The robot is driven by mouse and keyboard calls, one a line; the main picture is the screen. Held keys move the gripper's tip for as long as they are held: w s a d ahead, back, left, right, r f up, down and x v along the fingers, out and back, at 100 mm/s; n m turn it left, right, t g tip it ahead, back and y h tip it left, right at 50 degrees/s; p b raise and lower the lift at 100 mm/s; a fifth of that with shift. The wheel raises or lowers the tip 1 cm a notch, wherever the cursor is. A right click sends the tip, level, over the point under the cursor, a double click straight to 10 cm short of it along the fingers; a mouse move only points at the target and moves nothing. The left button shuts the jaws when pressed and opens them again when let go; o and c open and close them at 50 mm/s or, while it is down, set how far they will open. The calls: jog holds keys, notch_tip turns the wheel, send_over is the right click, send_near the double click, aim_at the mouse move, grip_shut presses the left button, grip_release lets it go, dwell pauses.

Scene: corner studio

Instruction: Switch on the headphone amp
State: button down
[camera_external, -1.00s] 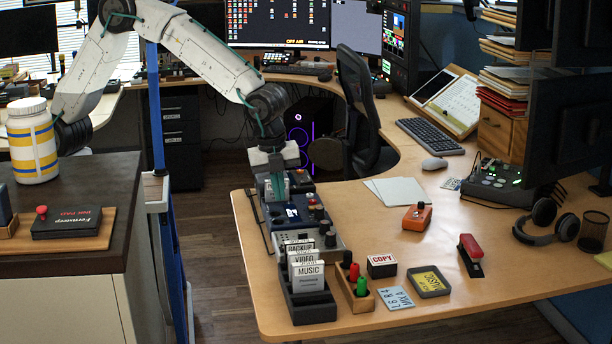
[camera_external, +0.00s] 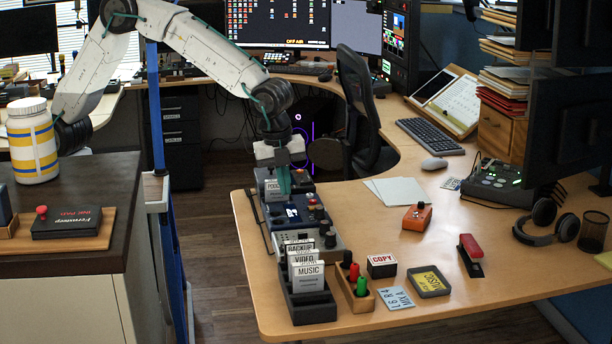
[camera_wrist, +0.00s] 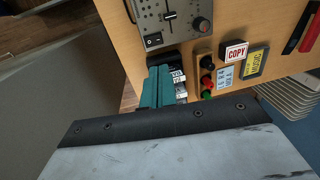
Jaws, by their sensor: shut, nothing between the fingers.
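My gripper (camera_external: 284,182) has teal fingers, shut and empty. They point down above the far end of the row of devices on the desk's left side. A blue box with knobs (camera_external: 291,213) and a grey box with dark knobs (camera_external: 318,239) stand in that row. No readable name shows which is the headphone amp. The switch's state is too small to tell.
A dark file holder (camera_external: 308,300) with upright cards stands in front of the boxes. A marker holder (camera_external: 355,291), a COPY block (camera_external: 381,266) and an orange pedal (camera_external: 417,217) lie to the right. Desk space between the boxes and the pedal is clear.

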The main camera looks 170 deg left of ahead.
jog(key=f, duration=0.4)
jog(key=a+f, duration=0.1)
jog(key=f, duration=0.8)
jog(key=shift+a+f, duration=0.35)
jog(key=shift+a+f, duration=0.1)
jog(key=shift+f, duration=0.1)
jog(key=shift+d+r, duration=0.15)
jog(key=shift+d, duration=0.7)
jog(key=shift+r, duration=0.15)
notch_tip(320, 180, up, 14)
jog(key=d, duration=0.1)
jog(key=shift+d, duration=0.3)
